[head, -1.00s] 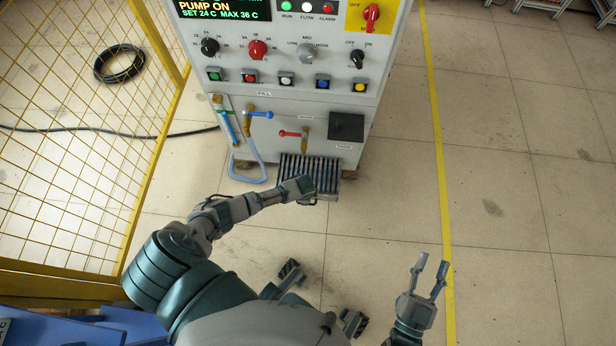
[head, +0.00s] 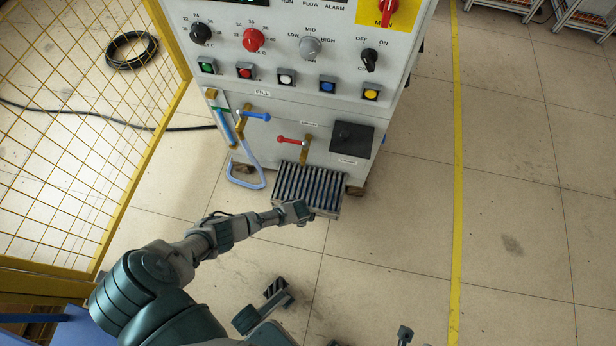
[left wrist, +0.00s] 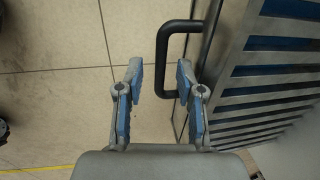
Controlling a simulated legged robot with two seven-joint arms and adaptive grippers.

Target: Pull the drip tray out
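The drip tray (head: 322,180) is a slatted metal tray low on the cabinet front, and it sticks out over the floor. Its slats show at the right of the left wrist view (left wrist: 265,88), with a black U-shaped handle (left wrist: 162,62) on its side. My left gripper (head: 303,213) is at the tray's front edge in the head view, where its fingers are hard to make out. In the left wrist view the left gripper (left wrist: 160,75) is open, with one finger on each side of the handle bar in the picture. Contact cannot be told.
The cabinet (head: 270,140) carries a blue-handled valve (head: 254,115), a red-handled valve (head: 291,141) and a pale hose loop (head: 245,183) above and beside the tray. A yellow mesh fence (head: 85,130) stands at the left. The floor right of the tray is clear.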

